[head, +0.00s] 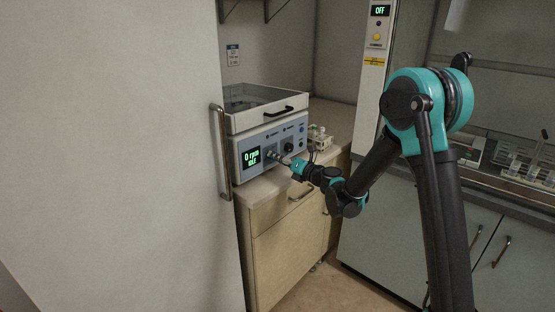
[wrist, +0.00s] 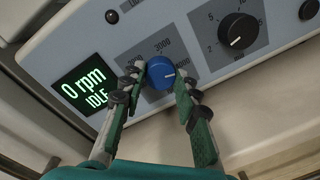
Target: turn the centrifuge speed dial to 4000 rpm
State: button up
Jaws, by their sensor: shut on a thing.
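The centrifuge (head: 268,135) stands on a cabinet, its front panel facing me. Its blue speed dial (wrist: 159,73) sits on a grey label patch. A short white mark on the dial points to the right, toward a label partly covered by the right finger. The 3000 label shows above the dial; a left label is partly hidden. My gripper (wrist: 159,78) is shut on the dial, one finger on each side. The display (wrist: 84,89) reads 0 rpm IDLE. In the head view my gripper (head: 278,157) reaches the panel and hides the dial.
A black timer dial (wrist: 236,30) sits to the right on the same panel. The centrifuge lid (head: 262,108) is down. A door with a long handle (head: 220,150) stands close on the left. A small rack (head: 318,138) stands right of the centrifuge.

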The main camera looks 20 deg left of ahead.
jog(key=o, duration=1.2)
jog(key=shift+c, duration=0.2)
jog(key=shift+d, duration=0.1)
jog(key=v, duration=1.1)
jog(key=shift+s+d, duration=0.25)
jog(key=shift+d, duration=0.05)
